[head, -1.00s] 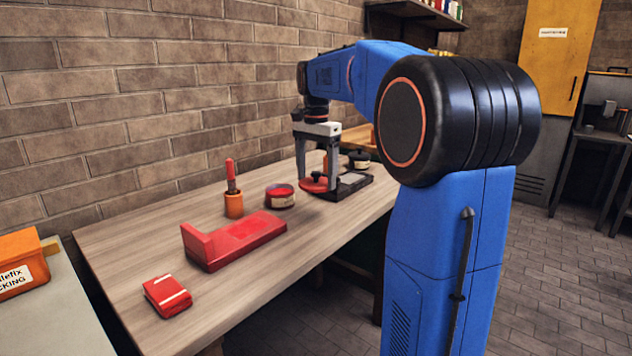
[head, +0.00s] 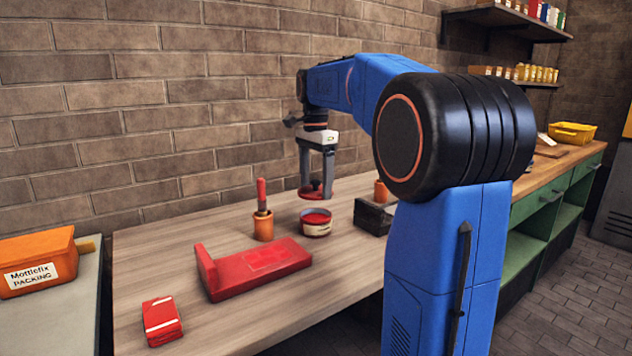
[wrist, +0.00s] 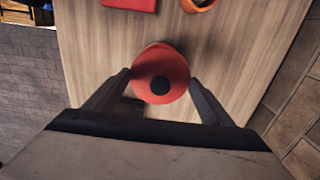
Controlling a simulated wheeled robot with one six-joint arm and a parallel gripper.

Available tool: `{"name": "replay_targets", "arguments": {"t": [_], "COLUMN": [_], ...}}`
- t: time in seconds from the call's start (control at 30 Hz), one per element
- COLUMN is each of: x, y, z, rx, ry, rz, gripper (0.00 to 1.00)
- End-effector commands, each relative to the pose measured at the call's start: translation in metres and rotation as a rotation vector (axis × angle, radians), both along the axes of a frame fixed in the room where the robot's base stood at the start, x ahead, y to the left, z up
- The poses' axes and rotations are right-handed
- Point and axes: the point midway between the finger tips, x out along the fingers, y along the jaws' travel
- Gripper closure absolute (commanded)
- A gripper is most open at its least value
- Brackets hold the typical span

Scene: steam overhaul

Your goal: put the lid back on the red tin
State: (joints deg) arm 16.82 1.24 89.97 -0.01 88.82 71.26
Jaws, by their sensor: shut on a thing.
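My gripper (head: 316,188) is shut on the red lid (head: 309,192), holding it in the air. In the wrist view the lid (wrist: 160,60) is a red disc with a black knob, between the fingers of my gripper (wrist: 160,84).
An orange pot with a red-handled tool (head: 263,222) stands left of the tin. A red L-shaped block (head: 255,268) and a red packet (head: 161,320) lie nearer on the bench (head: 220,225). A dark block (head: 372,217) is on the right. A brick wall runs behind.

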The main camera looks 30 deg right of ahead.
Motion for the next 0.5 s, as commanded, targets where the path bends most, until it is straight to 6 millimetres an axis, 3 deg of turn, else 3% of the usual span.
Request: {"name": "replay_targets", "arguments": {"t": [0.5], "x": [0.000], "y": [0.000], "z": [-0.041], "rx": [0.000], "ry": [0.001], "rz": [0.001], "gripper": [0.46]}}
